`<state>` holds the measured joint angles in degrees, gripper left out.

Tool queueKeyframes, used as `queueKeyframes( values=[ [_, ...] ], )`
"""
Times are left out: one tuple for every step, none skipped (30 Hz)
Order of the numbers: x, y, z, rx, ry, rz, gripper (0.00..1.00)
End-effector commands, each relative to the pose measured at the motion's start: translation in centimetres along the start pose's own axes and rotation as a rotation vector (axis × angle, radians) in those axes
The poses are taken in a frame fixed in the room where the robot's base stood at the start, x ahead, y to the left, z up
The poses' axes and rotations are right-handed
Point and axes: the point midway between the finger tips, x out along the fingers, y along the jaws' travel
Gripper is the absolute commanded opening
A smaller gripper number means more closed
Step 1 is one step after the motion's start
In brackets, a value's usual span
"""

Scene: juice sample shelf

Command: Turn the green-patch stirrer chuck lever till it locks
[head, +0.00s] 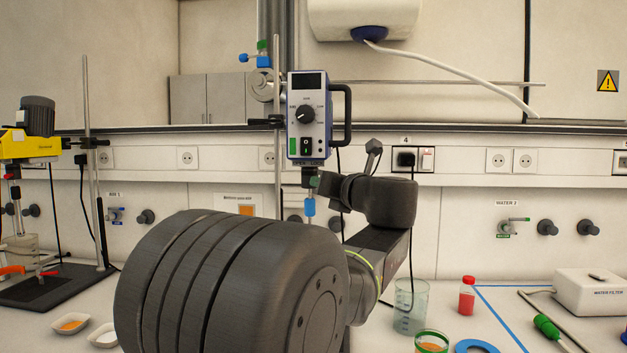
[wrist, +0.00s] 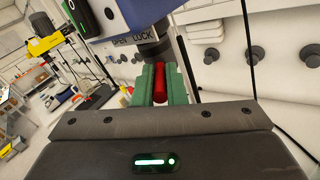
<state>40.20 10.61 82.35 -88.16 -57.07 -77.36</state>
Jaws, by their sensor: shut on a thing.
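The stirrer (head: 309,118) with a green patch (head: 293,146) hangs on a stand at centre in the head view, a dial and switch on its face. Its dark chuck (head: 308,177) is below, with a blue piece lower down. In the wrist view the stirrer's underside (wrist: 128,18) bears the words OPEN and LOCK above the chuck (wrist: 155,50). My gripper (wrist: 168,84) has green fingers shut on the red chuck lever (wrist: 173,82), which sits between them. In the head view my arm and gripper largely hide the lever. I cannot tell its exact angle against the labels.
A yellow stirrer (head: 30,147) on its own stand is at the left. White dishes (head: 71,323), a beaker (head: 411,300), a red-capped bottle (head: 467,295) and a water filter box (head: 590,293) stand on the bench. A vertical rod (head: 278,150) stands beside the stirrer.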

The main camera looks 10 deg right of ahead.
Motion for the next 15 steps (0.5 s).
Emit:
queueKeyframes(
  values=[
    [0.04, -0.20, 0.15, 0.001, 0.004, 0.014, 0.00],
    [0.03, -0.24, 0.17, 0.001, 0.006, 0.023, 0.00],
    [0.02, -0.25, 0.19, 0.000, 0.009, 0.034, 0.00],
    [0.01, -0.28, 0.20, 0.000, 0.011, 0.041, 0.00],
    [0.00, -0.33, 0.20, 0.000, 0.012, 0.046, 0.00],
    [-0.01, -0.36, 0.19, 0.000, 0.014, 0.054, 0.00],
    [-0.02, -0.38, 0.18, 0.000, 0.015, 0.058, 0.00],
    [-0.02, -0.40, 0.17, 0.000, 0.016, 0.061, 0.00],
    [-0.03, -0.42, 0.16, 0.000, 0.017, 0.064, 0.00],
    [-0.04, -0.43, 0.16, 0.000, 0.017, 0.066, 0.00],
    [-0.04, -0.43, 0.15, 0.000, 0.018, 0.068, 0.00],
    [-0.04, -0.42, 0.14, 0.000, 0.018, 0.069, 0.00],
    [-0.04, -0.42, 0.14, 0.000, 0.018, 0.070, 0.00],
    [-0.04, -0.41, 0.13, 0.000, 0.018, 0.070, 0.00],
    [-0.04, -0.41, 0.13, 0.000, 0.018, 0.070, 0.00]
  ],
)
